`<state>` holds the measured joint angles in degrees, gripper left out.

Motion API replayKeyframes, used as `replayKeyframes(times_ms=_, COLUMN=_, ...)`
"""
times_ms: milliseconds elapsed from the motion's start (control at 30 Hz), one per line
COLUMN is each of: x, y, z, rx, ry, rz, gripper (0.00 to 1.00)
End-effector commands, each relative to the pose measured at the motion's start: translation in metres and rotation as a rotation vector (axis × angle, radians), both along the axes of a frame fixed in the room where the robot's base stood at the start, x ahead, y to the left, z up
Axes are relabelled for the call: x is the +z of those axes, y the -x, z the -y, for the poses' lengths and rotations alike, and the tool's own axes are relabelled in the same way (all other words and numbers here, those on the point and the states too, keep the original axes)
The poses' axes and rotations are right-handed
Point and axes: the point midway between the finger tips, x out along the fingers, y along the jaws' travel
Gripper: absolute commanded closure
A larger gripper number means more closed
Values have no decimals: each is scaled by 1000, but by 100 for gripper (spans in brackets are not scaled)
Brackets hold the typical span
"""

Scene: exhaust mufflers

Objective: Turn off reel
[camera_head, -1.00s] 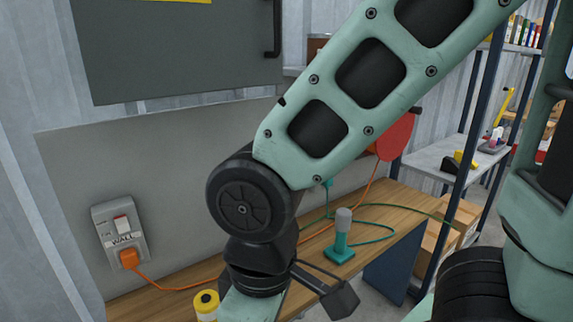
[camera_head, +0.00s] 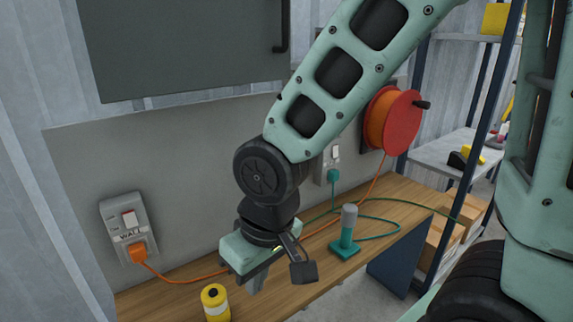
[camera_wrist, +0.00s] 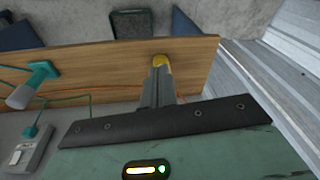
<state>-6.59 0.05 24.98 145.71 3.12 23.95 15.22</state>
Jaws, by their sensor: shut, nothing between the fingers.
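A red and orange cable reel (camera_head: 397,122) hangs on the wall at the right in the head view. A switched socket labelled WALL (camera_head: 128,228) is on the wall at the left, with an orange plug in it. A second switched socket (camera_head: 334,153) with a teal plug is left of the reel, partly behind my arm. It also shows at the lower left of the wrist view (camera_wrist: 33,150); I cannot read its label. My gripper (camera_head: 256,286) is shut and empty, pointing down over the bench between the two sockets, apart from both.
A wooden bench (camera_head: 190,290) runs along the wall. A yellow cylinder (camera_head: 215,303) stands near my gripper, and a teal tool with a grey top (camera_head: 346,232) stands to the right. Orange and green cables lie across the bench. A grey cabinet (camera_head: 180,45) hangs above.

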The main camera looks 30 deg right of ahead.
Motion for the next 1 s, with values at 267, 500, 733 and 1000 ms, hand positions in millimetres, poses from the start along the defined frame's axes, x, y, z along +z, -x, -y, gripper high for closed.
replayKeyframes(times_ms=267, x=5, y=-109, z=83, rx=-675, ry=-232, rz=149, gripper=100)
replayKeyframes(times_ms=500, x=19, y=-169, z=180, rx=-1208, ry=-521, rz=285, gripper=100)
replayKeyframes(times_ms=733, x=35, y=-190, z=251, rx=-1515, ry=-757, rz=386, gripper=100)
replayKeyframes(times_ms=1000, x=40, y=-194, z=270, rx=-1594, ry=-833, rz=415, gripper=100)
